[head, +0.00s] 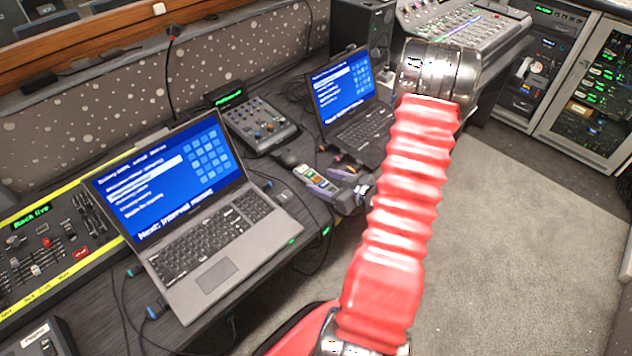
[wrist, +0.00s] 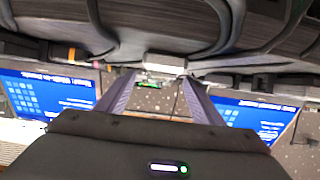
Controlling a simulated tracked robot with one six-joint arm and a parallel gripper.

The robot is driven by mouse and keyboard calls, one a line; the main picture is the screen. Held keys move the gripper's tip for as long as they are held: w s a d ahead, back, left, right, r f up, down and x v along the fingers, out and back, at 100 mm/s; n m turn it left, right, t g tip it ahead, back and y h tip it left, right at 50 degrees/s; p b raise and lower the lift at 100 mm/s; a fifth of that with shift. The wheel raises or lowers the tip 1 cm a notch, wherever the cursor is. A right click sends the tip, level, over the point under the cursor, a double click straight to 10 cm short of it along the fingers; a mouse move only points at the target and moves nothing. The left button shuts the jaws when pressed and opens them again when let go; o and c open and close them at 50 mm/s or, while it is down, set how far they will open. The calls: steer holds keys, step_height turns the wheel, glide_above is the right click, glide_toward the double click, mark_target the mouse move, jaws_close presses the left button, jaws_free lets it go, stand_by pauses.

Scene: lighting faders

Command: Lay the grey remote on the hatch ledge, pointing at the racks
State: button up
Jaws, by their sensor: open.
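The grey remote (head: 317,182), with coloured buttons, lies on the dark desk between the two laptops in the head view. My gripper (head: 338,184) is open at its right end, low over the desk edge. In the wrist view, which is upside down, the two purple-grey fingers (wrist: 158,76) stand apart. A pale block-like end (wrist: 165,62), perhaps the remote's, shows between their tips; I cannot tell whether they touch it. A wooden ledge (head: 130,22) runs along the top left. The racks (head: 594,85) stand at the far right.
The open laptops (head: 205,262) (head: 362,128) flank the remote. A small mixer (head: 258,124) sits behind it. Cables cross the desk, and a fader console (head: 45,250) is at left. Carpeted floor (head: 510,230) is clear at right.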

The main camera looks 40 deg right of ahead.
mark_target(317, 178)
steer(key=x, duration=0.4)
steer(key=shift+w+f, duration=0.1)
stand_by(0.4)
steer(key=c, duration=1.3)
steer(key=shift+r, duration=5.05)
